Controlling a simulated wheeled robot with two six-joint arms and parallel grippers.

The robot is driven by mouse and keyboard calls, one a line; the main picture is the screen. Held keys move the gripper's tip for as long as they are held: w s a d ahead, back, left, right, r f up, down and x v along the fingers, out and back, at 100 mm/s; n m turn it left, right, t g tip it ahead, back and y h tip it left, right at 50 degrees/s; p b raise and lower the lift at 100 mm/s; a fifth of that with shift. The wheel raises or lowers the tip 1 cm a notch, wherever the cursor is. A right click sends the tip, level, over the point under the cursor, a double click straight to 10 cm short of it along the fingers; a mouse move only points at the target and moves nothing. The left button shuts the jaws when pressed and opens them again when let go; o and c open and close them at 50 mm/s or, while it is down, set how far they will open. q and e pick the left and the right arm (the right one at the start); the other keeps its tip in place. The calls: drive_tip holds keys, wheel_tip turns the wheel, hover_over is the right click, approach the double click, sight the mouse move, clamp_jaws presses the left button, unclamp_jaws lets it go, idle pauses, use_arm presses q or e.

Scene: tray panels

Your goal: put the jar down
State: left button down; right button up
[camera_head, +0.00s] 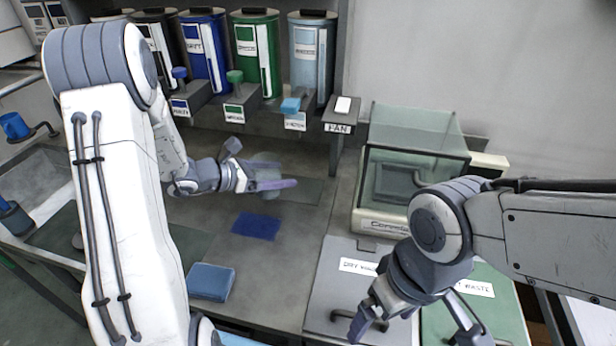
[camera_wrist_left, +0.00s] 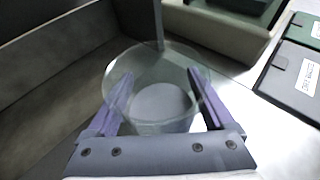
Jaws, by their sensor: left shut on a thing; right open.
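The jar is a clear round glass jar (camera_wrist_left: 158,75) in the left wrist view, between the two purple fingers of my left gripper (camera_wrist_left: 155,100). In the head view the same jar (camera_head: 268,186) looks pale and see-through, and my left gripper (camera_head: 265,177) is shut on it over the grey worktop. I cannot tell whether the jar's base touches the surface. My right gripper (camera_head: 408,330) is open and empty above the bins at the front right.
A dark blue mat (camera_head: 256,226) and a blue sponge-like block (camera_head: 210,281) lie on the worktop. Labelled canisters stand behind, with the green one (camera_head: 256,55) among them. A glass-lidded machine (camera_head: 410,185) stands right. The grey bin lid (camera_head: 345,290) says dry waste.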

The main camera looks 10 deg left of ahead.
use_arm(q)
drive_tip(key=w+d, duration=0.6)
drive_tip(key=shift+w+d, duration=0.25)
drive_tip(key=shift+a+f+b, duration=0.1)
drive_tip(key=shift+f+b, duration=0.85)
drive_tip(key=shift+f, duration=0.75)
use_arm(e)
drive_tip(key=shift+f, duration=1)
use_arm(q)
drive_tip(key=shift+f, duration=0.2)
use_arm(e)
drive_tip(key=shift+f, duration=0.2)
use_arm(q)
unclamp_jaws()
drive_tip(key=shift+r, duration=0.1)
drive_tip(key=shift+s+a+r, duration=0.15)
drive_tip(key=v, duration=1.1)
drive_tip(key=shift+s+a+r+b, duration=0.15)
drive_tip(key=shift+s+b, duration=0.1)
drive_tip(key=shift+b, duration=0.1)
use_arm(e)
drive_tip(key=shift+f, duration=0.1)
